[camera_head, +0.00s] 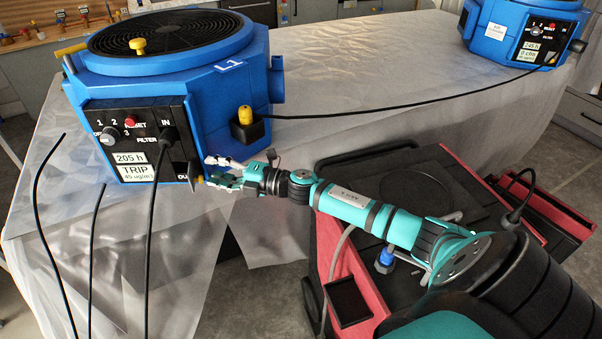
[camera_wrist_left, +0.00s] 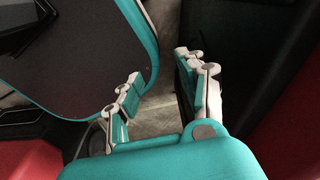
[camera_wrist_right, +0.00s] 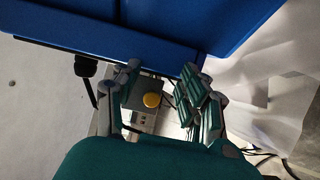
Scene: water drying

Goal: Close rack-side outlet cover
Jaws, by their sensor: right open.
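The blue air unit (camera_head: 190,80) labelled L1 stands on the plastic-covered table at the left. Its black front panel (camera_head: 130,122) has a knob, a red button, a plugged IN socket (camera_head: 168,134) and an OUT label at the lower right. A small dark flap (camera_head: 194,172) stands out beside OUT, partly hidden by the fingers. My right gripper (camera_head: 212,172) is open at this corner, just right of the flap; contact is unclear. In the right wrist view, the open fingers (camera_wrist_right: 162,85) are below the blue housing. My left gripper (camera_wrist_left: 158,88) is open and empty.
A black cable runs from the yellow-topped side fitting (camera_head: 244,116) to a second blue unit (camera_head: 525,35) at the back right. Several cables hang in front of the table (camera_head: 60,210). A red and black cart (camera_head: 340,265) stands under my right arm.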

